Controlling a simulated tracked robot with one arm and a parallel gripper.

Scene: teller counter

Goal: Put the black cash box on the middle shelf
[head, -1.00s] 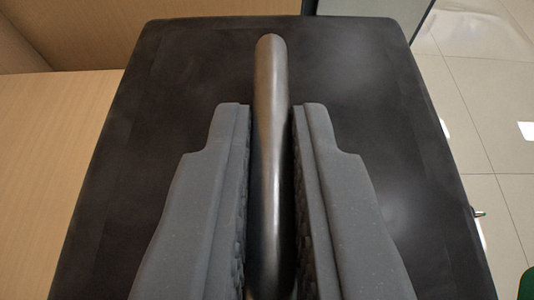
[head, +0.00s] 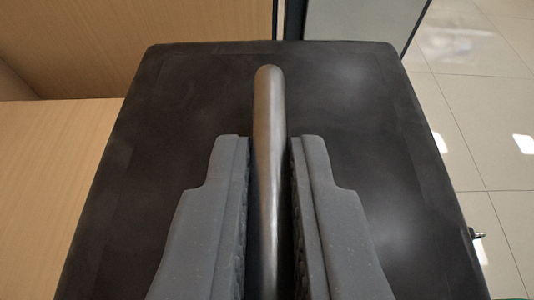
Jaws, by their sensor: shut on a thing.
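The black cash box (head: 160,130) fills most of the head view, seen from above, with its dark lid facing me. A rounded metal handle (head: 268,110) runs along the middle of the lid. My gripper (head: 269,150) has one grey finger on each side of the handle and is shut on it. A small metal piece (head: 476,233) sticks out from the box's right side. The middle shelf cannot be made out for certain. The box's underside and what is beneath it are hidden.
A light wooden surface (head: 40,190) lies to the left of the box, with a wooden panel (head: 180,22) behind. A grey panel with a dark edge (head: 355,20) stands at the back right. Shiny tiled floor (head: 490,110) shows at the right.

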